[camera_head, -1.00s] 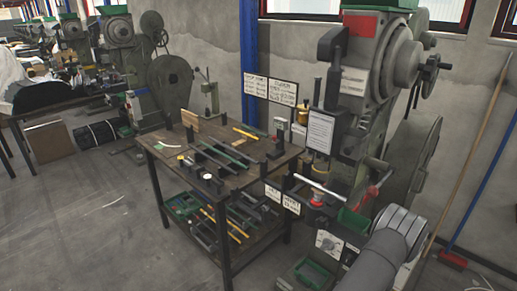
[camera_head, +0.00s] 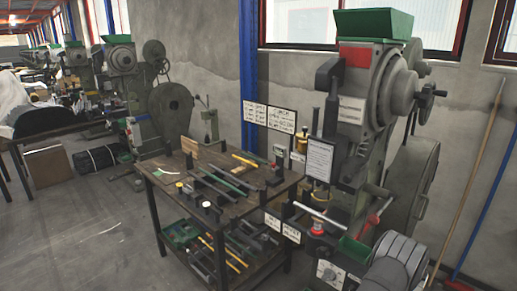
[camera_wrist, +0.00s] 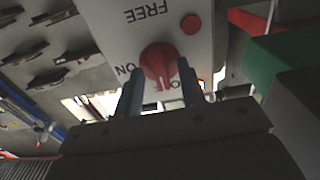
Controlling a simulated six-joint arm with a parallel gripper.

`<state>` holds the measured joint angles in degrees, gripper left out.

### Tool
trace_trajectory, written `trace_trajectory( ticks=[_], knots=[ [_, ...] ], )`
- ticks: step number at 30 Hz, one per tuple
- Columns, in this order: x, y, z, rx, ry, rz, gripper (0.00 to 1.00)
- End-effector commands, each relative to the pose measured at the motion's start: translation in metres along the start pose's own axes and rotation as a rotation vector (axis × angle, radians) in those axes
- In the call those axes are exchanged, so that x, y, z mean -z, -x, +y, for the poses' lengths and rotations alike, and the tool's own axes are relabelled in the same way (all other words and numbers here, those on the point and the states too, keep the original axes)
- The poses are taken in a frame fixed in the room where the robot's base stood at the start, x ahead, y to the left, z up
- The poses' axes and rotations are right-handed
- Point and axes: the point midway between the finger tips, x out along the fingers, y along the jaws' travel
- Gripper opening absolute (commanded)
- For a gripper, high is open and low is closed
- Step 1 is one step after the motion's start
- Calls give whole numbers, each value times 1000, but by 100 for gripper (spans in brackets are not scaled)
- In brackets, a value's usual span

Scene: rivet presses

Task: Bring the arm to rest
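My gripper (camera_wrist: 160,88) shows in the wrist view with its two fingers apart and nothing held between them. Just beyond the fingertips is a red rotary knob (camera_wrist: 157,61) on a white panel marked FREE, ON and a partly hidden OF. The knob lines up with the gap between the fingers. I cannot tell whether a finger touches it. In the head view my arm (camera_head: 398,262) enters at the lower right, and my gripper is out of sight. The panel with its knob (camera_head: 329,273) shows at the bottom edge there.
A rivet press (camera_head: 378,95) with a green hopper stands behind my arm. A workbench (camera_head: 160,165) with tools stands to its left. A red button (camera_wrist: 190,25) is beside the knob. A broom handle (camera_head: 470,180) leans at the wall.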

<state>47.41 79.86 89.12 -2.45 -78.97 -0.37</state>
Motion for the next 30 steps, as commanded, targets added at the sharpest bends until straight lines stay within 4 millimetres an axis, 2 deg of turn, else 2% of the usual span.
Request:
trace_trajectory(
  ticks=[6, 11, 30],
  knots=[
    [0, 4, 0, 0, 0, 0, 36],
    [-1, 22, 0, 0, 0, -2, 36],
    [-2, 150, 0, 0, 0, -6, 36]
  ],
)
